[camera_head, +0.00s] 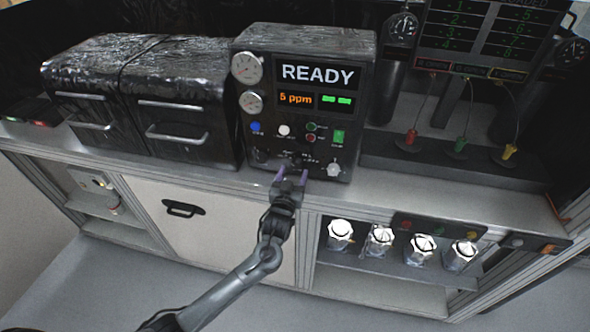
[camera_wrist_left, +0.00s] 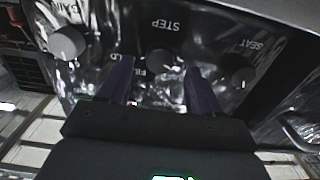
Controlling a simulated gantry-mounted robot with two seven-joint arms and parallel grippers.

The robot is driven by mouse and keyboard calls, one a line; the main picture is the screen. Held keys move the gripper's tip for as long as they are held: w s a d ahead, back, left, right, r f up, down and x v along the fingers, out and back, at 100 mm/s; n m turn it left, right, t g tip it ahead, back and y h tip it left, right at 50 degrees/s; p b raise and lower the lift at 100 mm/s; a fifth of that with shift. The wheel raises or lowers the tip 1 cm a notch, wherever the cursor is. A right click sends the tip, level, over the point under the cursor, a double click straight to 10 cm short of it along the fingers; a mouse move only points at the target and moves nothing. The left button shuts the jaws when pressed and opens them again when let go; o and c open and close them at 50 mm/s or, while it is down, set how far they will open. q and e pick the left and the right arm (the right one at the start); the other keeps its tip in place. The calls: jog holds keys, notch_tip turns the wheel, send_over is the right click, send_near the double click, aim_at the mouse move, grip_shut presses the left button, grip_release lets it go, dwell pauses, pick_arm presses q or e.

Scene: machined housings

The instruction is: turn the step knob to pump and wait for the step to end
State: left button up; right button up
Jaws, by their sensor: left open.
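The control box (camera_head: 305,100) stands on the bench and its display reads READY, with 5 ppm below. The step knob (camera_wrist_left: 160,60) is a dark round knob under the label STEP in the upside-down left wrist view; its pointer setting is too small to tell. In the head view the knob (camera_head: 296,159) is small and dark, low on the panel. My left gripper (camera_head: 291,175) is open, its purple fingers (camera_wrist_left: 157,76) pointing at the panel on either side of the step knob. I cannot tell whether they touch it. My right gripper is not in view.
Two dark handled cases (camera_head: 180,90) stand left of the box. Cables with coloured plugs (camera_head: 461,144) are at right. Several silver-capped jars (camera_head: 421,247) sit on a lower shelf.

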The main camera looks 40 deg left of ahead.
aim_at(297, 164)
pick_arm(q)
jog(key=shift+x, duration=1.4)
jog(key=c, duration=1)
jog(key=shift+c, duration=0.2)
